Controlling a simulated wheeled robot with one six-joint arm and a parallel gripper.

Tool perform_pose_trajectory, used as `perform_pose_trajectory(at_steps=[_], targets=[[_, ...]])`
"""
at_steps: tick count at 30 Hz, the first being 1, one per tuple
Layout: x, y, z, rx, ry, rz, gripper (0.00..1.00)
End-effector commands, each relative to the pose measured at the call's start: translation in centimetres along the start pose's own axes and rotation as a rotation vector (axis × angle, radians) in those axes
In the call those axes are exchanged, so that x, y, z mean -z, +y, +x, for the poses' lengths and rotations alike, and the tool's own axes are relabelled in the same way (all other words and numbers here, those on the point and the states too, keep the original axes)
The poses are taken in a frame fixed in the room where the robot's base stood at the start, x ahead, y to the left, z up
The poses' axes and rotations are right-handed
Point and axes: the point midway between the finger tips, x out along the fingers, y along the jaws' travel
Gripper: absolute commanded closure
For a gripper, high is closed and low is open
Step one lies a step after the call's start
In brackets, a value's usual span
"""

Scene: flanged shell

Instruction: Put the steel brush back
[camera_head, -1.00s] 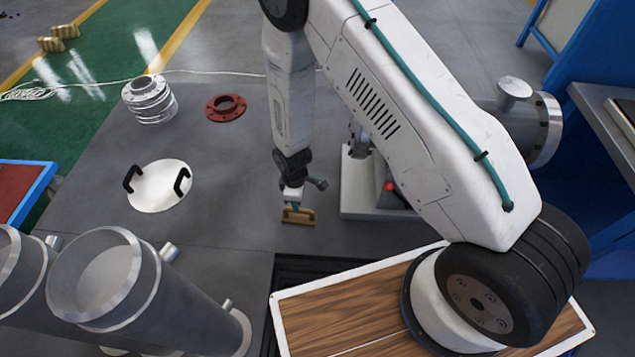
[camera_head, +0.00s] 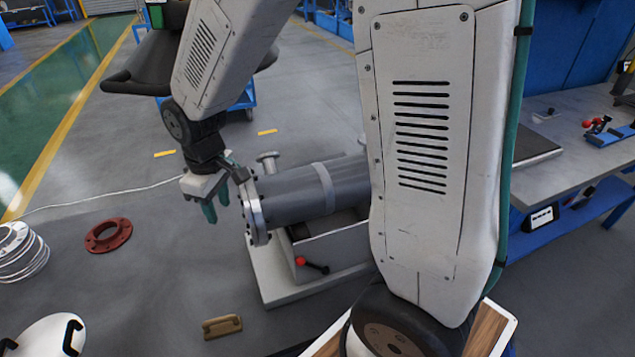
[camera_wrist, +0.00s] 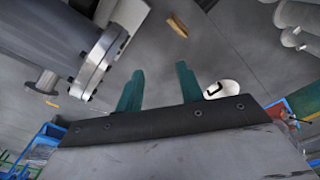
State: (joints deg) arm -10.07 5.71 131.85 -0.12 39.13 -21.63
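A tan block with a raised handle (camera_head: 222,326), which looks like the steel brush, lies on the dark floor plate near the bottom of the head view. Its bristles cannot be made out. It also shows as a small tan block at the top of the wrist view (camera_wrist: 177,25). My gripper (camera_head: 216,208) is raised well above and behind it, beside the flange of the grey shell (camera_head: 310,193). In the wrist view its two green fingers (camera_wrist: 158,86) stand apart with nothing between them.
The shell's bolted flange (camera_head: 255,208) is close to the right of my gripper. The shell rests on a light grey stand (camera_head: 270,285). A red ring (camera_head: 108,236) and a white disc with black handles (camera_head: 40,340) lie to the left. A workbench (camera_head: 575,125) stands right.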

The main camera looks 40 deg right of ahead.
Motion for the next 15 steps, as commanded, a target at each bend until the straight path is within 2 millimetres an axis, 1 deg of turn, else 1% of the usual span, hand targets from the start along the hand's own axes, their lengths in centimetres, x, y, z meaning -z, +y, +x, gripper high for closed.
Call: perform_pose_trajectory(at_steps=[1, 3, 5, 6, 8, 9, 11, 12, 15], targets=[[-1.5, 0.1, -2.4, -0.006, 0.013, 0.042, 0.62], [-3.6, 0.0, -5.0, -0.009, 0.018, 0.102, 0.62], [-5.5, -0.2, -7.1, -0.013, 0.024, 0.153, 0.62], [-6.9, -0.5, -8.4, -0.014, 0.026, 0.187, 0.62], [-8.9, -0.9, -10.1, -0.017, 0.031, 0.237, 0.62], [-10.3, -1.2, -11.2, -0.018, 0.035, 0.272, 0.62], [-12.5, -1.8, -12.5, -0.02, 0.038, 0.322, 0.62], [-13.9, -2.2, -13.4, -0.022, 0.042, 0.356, 0.62], [-17.1, -3.2, -14.8, -0.025, 0.048, 0.432, 0.62]])
